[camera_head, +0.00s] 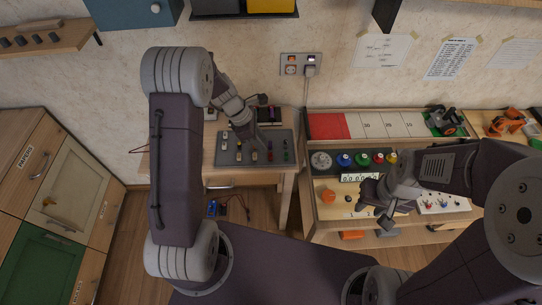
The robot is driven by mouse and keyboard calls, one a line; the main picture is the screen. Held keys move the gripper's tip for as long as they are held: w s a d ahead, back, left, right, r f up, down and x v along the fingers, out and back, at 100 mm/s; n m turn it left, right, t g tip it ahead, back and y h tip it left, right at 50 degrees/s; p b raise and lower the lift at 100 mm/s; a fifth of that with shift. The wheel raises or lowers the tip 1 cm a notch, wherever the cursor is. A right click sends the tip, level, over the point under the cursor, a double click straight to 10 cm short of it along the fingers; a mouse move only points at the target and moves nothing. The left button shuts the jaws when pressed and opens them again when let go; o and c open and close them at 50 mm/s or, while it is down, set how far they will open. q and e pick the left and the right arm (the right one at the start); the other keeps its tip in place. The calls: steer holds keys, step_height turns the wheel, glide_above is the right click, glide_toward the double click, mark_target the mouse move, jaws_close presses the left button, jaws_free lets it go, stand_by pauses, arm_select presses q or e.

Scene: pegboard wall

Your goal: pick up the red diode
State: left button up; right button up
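A dark grey board (231,158) lies on the small wooden table at centre left, with several small components standing on it. A small red part (270,155), which looks like the red diode, stands on the board's right half. My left gripper (256,143) points down over the board, just left of and behind the red part. Its fingertips are too small to show whether they are apart, and I see nothing clearly held. My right gripper (377,207) hangs over the workbench at right, away from the board; its fingers look spread, with nothing between them.
A green part (285,144) stands on the board right of the red one. The workbench at right holds coloured round pieces (361,159), an orange piece (328,196) and a white panel (441,202). A wall socket (301,65) is behind. A gap separates the table and workbench.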

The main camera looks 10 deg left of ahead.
mark_target(270, 153)
arm_select(q)
steer(key=x, duration=0.3)
steer(key=shift+w+f, duration=0.25)
steer(key=shift+w, duration=0.05)
steer(key=x, duration=0.4)
steer(key=shift+s+a, duration=0.1)
steer(key=shift+s, duration=0.25)
steer(key=shift+w+f, duration=0.25)
steer(key=shift+f, duration=0.2)
steer(key=shift+s, duration=0.1)
jaws_close()
